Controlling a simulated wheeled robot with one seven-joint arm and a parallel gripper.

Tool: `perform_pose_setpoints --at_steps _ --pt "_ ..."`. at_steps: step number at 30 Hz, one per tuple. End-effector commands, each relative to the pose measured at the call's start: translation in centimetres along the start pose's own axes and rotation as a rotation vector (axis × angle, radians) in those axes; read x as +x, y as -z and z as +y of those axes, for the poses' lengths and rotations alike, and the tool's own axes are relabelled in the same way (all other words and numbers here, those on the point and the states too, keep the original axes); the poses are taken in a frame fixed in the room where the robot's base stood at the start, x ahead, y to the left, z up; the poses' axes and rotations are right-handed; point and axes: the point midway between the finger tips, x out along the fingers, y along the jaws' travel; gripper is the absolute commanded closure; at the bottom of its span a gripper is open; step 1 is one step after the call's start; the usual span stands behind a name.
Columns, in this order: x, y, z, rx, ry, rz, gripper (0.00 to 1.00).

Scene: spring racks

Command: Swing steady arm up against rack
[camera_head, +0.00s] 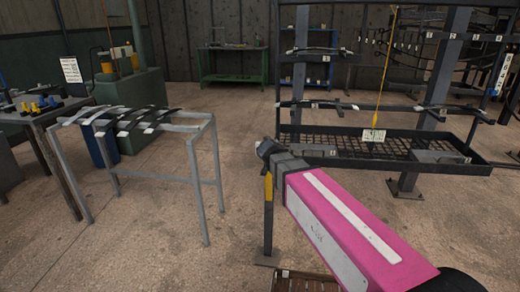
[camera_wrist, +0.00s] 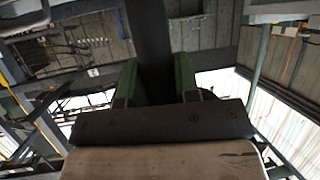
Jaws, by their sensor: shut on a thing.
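My gripper (camera_head: 268,150) is at the left front of the dark spring rack (camera_head: 282,62), at the end of my pink arm. In the wrist view its two green fingers (camera_wrist: 153,82) are closed on a dark, flat-sided bar (camera_wrist: 151,35), which I take to be the steady arm. The bar runs up out of that picture. In the head view only a short dark end shows at the gripper. Below it is a dark upright with a yellow band (camera_head: 268,188). I cannot tell whether it joins the held bar, or whether the bar touches the rack.
The rack carries several leaf springs and a mesh tray (camera_head: 355,145). A yellow cord with a tag (camera_head: 374,134) hangs in front. A grey stand (camera_head: 195,140) with dark springs is at left. A green bench (camera_head: 235,64) stands behind. Floor between stand and rack is open.

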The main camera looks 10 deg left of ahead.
Motion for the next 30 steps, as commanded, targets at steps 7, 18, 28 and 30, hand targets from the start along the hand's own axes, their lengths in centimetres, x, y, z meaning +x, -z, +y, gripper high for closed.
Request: perform_pose_setpoints --at_steps 7,18,28,30 --pt "-0.16 -0.24 0.90 0.044 0.017 0.005 1.00" --pt "-0.18 -0.35 1.22 0.054 0.014 0.002 1.00" --pt "-0.16 -0.26 1.09 0.050 0.017 0.005 0.45" --pt "-0.19 -0.23 1.08 0.049 0.018 0.006 0.45"
